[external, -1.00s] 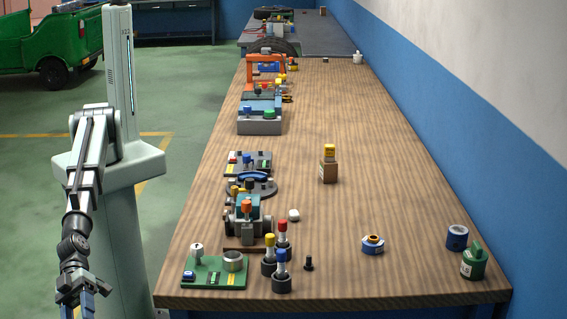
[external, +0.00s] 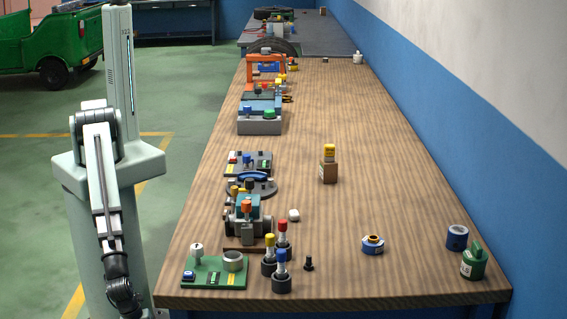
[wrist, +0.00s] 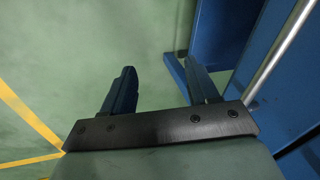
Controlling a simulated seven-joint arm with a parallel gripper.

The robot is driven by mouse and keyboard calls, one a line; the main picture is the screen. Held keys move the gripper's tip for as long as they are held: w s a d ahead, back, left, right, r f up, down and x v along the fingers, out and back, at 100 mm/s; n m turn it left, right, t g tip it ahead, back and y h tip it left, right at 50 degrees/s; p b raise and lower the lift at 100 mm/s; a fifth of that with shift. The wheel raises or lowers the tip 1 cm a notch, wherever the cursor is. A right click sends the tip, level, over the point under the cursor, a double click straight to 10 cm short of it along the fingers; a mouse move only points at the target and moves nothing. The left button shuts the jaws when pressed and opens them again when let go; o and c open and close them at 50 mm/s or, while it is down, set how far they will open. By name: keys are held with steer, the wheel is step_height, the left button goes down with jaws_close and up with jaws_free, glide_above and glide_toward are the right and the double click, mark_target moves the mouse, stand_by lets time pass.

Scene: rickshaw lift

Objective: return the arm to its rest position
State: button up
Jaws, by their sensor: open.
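My arm hangs down from my base column at the left of the external view, beside the front left corner of the workbench (external: 400,220). My gripper shows in the wrist view (wrist: 162,95), with its two dark blue fingers wide apart and nothing between them. Green floor lies behind the fingers. In the external view the end of the arm runs down to the bottom edge of the picture, and the gripper's fingers are not clearly seen there.
The bench's near left corner holds a green board (external: 216,272) and several capped posts. A blue bench frame (wrist: 215,45) with a metal bar stands close to the right finger in the wrist view. A green vehicle (external: 50,40) stands far left. Floor left of the bench is clear.

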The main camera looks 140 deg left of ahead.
steer(key=s+a+n+g, duration=0.2)
steer(key=s+a, duration=0.3)
steer(key=s, duration=0.4)
steer(key=s+a+f+n+g+h, duration=0.1)
steer(key=s+a+g, duration=0.3)
steer(key=s, duration=0.4)
steer(key=s+a+f+n+g, duration=0.1)
steer(key=s+a+n+g, duration=0.2)
steer(key=s+a, duration=0.4)
steer(key=s, duration=0.2)
steer(key=shift+s+f+h, duration=0.2)
steer(key=shift+s+h, duration=0.1)
steer(key=shift+s, duration=0.05)
